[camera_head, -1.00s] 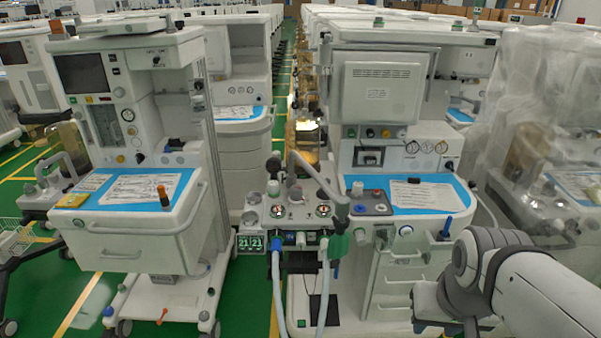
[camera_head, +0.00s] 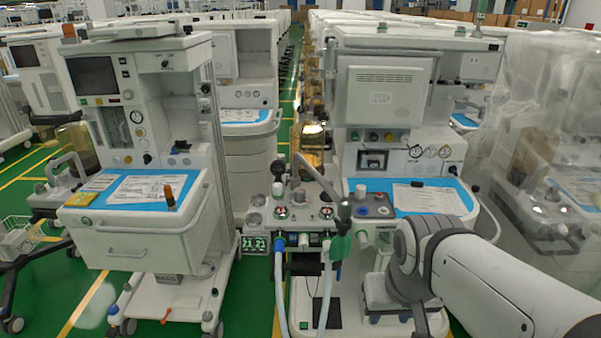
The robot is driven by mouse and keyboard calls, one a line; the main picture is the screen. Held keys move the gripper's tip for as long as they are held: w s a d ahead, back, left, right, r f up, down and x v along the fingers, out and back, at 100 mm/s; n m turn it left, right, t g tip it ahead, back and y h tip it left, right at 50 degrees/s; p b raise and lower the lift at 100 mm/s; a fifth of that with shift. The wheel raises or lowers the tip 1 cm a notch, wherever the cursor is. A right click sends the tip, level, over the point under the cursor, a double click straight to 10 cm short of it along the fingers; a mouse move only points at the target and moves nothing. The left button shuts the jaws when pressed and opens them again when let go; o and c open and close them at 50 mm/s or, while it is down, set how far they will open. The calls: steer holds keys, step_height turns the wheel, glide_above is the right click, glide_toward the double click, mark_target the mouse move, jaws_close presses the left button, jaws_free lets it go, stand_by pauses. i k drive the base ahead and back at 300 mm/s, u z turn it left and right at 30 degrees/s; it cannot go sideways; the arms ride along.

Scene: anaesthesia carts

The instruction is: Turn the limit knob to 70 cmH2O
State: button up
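The middle cart carries a breathing block (camera_head: 300,222) with two small round gauges, a lever and several knobs. A white knob (camera_head: 361,191) stands upright on the grey panel beside it. I cannot tell which knob is the limit knob, and no scale marks can be read.
A green-lit display (camera_head: 255,244) hangs left of the breathing block. Two pale hoses (camera_head: 281,290) hang below it. A green-capped part (camera_head: 341,245) juts out in front. The left cart (camera_head: 140,230) and a plastic-wrapped cart (camera_head: 550,150) flank the middle one. Green floor lies between carts.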

mark_target(299, 193)
steer(key=i, duration=0.95)
